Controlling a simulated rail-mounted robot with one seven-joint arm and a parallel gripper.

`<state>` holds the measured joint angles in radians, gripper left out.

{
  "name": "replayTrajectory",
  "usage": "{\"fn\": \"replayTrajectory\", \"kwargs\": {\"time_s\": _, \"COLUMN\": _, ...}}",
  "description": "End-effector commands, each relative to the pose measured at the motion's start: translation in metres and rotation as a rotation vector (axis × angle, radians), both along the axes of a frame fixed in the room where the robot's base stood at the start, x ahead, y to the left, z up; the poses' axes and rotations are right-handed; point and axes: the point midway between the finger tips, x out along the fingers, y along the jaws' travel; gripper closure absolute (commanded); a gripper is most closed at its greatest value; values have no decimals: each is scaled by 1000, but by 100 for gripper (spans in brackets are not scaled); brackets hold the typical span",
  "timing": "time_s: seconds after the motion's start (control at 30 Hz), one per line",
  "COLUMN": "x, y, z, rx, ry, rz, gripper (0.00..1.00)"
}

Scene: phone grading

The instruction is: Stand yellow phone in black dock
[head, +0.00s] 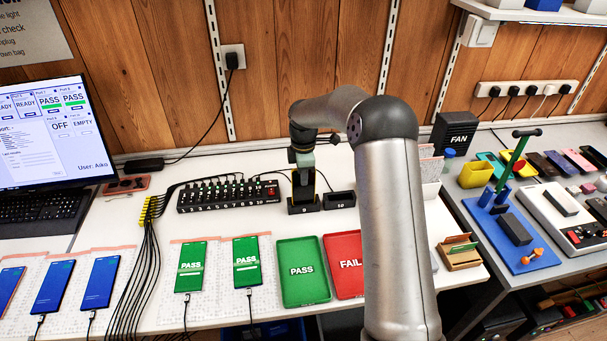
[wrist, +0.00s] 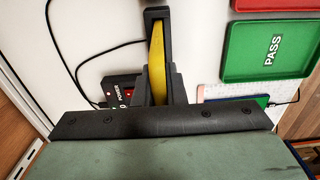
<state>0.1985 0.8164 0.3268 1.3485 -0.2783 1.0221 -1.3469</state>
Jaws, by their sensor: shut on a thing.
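The yellow phone (wrist: 157,62) shows edge-on in the wrist view, upright between the dark fingers of my gripper (wrist: 160,90). My gripper (head: 303,165) is shut on it and points down over the black dock marked 9 (head: 304,209) in the head view. In the wrist view the phone lies in line with a black dock (wrist: 156,14), whose end shows just beyond it. The phone's lower edge is hidden, so I cannot tell whether it rests on the dock floor.
A second black dock marked 10 (head: 339,201) stands just right and looks empty. A black multi-port hub (head: 228,195) with cables is to the left. The green PASS tray (head: 302,284) and red FAIL tray (head: 345,276) lie in front. Two green-screened phones lie on mats at left.

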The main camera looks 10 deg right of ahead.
Motion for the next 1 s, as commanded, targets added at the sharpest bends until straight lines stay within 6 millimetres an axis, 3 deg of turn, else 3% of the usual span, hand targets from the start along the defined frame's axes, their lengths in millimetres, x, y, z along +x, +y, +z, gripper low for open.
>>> {"fn": "replayTrajectory", "kwargs": {"time_s": 0.47, "x": 0, "y": 0, "z": 0, "rx": 0, "ry": -1, "rz": 0, "gripper": 100}}
{"fn": "replayTrajectory", "kwargs": {"time_s": 1.0, "x": 0, "y": 0, "z": -14, "rx": 0, "ry": -2, "rz": 0, "gripper": 100}}
